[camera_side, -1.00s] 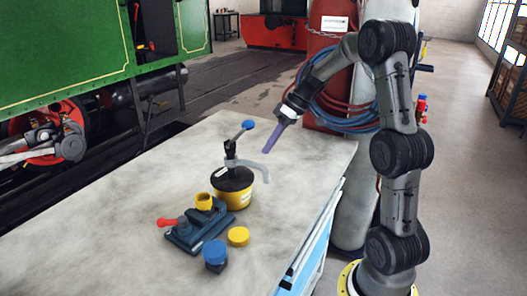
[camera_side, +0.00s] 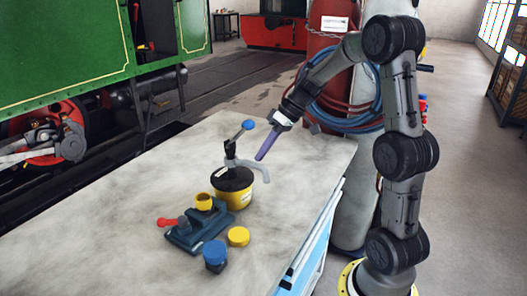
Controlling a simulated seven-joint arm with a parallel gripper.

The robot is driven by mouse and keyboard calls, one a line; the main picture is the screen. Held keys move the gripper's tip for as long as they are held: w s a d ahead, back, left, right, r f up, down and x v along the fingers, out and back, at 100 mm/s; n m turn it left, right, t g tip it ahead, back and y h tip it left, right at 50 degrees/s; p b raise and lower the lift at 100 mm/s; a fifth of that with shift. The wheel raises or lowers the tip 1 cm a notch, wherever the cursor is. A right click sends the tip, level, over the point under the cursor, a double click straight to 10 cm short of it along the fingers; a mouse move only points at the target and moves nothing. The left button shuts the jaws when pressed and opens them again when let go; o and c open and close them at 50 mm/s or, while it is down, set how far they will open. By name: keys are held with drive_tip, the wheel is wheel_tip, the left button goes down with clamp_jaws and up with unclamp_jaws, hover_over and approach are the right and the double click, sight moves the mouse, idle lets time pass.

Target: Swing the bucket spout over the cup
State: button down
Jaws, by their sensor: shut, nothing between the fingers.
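A yellow bucket (camera_side: 234,196) with a black lid stands on the table. A pump with a blue-knobbed lever (camera_side: 247,125) rises from its lid. The grey spout (camera_side: 252,165) curves from the pump to the right and bends down, pointing away from the yellow cup. The yellow cup (camera_side: 204,201) is on a dark blue fixture (camera_side: 195,232) with a red handle, left of and nearer than the bucket. My gripper (camera_side: 262,154) has purple fingers, shut and empty, angled down just above the spout. I cannot tell whether they touch it.
A yellow disc (camera_side: 238,236) and a dark jar with a blue lid (camera_side: 215,254) sit in front of the bucket. The grey table (camera_side: 100,220) is clear at left and behind. A red cylinder with hoses (camera_side: 328,60) stands behind my arm.

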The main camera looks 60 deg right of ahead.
sight(257, 165)
drive_tip(key=shift+a, duration=0.25)
drive_tip(key=shift+s+a+m+t+h, duration=0.1)
drive_tip(key=shift+a+m+t+h, duration=0.35)
drive_tip(key=shift+a+m, duration=0.45)
drive_tip(key=shift+s+a+m+t+h, duration=0.1)
drive_tip(key=shift+a+m+t+h, duration=0.15)
drive_tip(key=shift+a+m+h, duration=0.55)
drive_tip(key=w+a+m+h, duration=0.1)
drive_tip(key=w+a+m, duration=0.2)
drive_tip(key=w+a, duration=0.4)
drive_tip(key=shift+a+m, duration=0.3)
drive_tip(key=shift+a, duration=0.1)
drive_tip(key=shift+w, duration=0.15)
